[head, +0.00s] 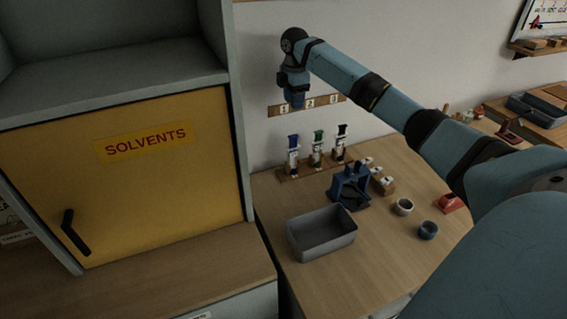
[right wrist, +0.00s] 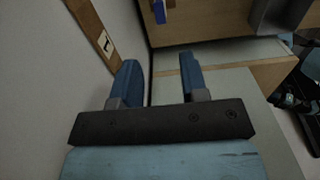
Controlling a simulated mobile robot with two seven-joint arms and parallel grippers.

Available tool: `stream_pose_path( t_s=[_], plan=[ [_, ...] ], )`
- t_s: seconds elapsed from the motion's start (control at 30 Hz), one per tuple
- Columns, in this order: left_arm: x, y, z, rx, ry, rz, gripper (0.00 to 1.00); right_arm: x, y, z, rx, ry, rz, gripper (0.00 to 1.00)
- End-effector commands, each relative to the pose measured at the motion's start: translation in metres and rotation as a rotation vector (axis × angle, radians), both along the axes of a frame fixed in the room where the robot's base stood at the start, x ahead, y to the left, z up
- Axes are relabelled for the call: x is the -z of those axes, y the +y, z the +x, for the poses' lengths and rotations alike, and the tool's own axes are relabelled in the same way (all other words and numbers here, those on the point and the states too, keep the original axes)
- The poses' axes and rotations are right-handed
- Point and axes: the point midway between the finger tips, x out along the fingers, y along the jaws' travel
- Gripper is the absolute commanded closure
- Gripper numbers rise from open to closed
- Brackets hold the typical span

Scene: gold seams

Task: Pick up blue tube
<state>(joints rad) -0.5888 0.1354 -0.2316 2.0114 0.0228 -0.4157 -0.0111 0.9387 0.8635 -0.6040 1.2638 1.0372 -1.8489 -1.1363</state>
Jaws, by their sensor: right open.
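The blue tube (head: 293,156) stands upright in a wooden rack (head: 290,176) against the wall, at the left end of a row with a green tube (head: 318,149) and a black tube (head: 340,143). My right gripper (head: 296,103) is above the blue tube, pointing down, apart from it. In the right wrist view its two blue fingers (right wrist: 159,62) are spread with nothing between them. A blue piece (right wrist: 159,12), probably the blue tube, shows at that view's top edge. My left gripper is out of view.
A grey bin (head: 322,238), a blue stand (head: 350,184) and two small cups (head: 403,207) are on the table (head: 385,255). The yellow solvents cabinet (head: 130,195) stands to the left. A numbered wooden strip (head: 325,103) is on the wall behind my gripper.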

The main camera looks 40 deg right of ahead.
Motion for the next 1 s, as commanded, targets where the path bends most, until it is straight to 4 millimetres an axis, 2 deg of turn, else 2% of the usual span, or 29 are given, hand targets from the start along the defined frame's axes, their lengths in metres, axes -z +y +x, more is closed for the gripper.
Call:
stream_pose_path(
  t_s=[0.03,0.2,0.5,0.77,1.0],
  plan=[
    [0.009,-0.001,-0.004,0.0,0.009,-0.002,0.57,0.007,0.0,0.0,0.0,-0.001,0.0,0.6],
    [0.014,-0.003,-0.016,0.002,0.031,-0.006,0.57,0.027,0.0,0.0,0.0,0.003,0.0,0.6],
    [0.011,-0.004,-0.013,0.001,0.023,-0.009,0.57,0.081,0.0,0.0,0.001,0.001,0.0,0.6],
    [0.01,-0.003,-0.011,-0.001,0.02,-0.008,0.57,0.102,0.0,-0.001,0.001,0.001,-0.001,0.6],
    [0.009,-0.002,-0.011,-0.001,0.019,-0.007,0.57,0.137,-0.001,-0.002,0.0,0.001,0.0,0.6]
  ],
)
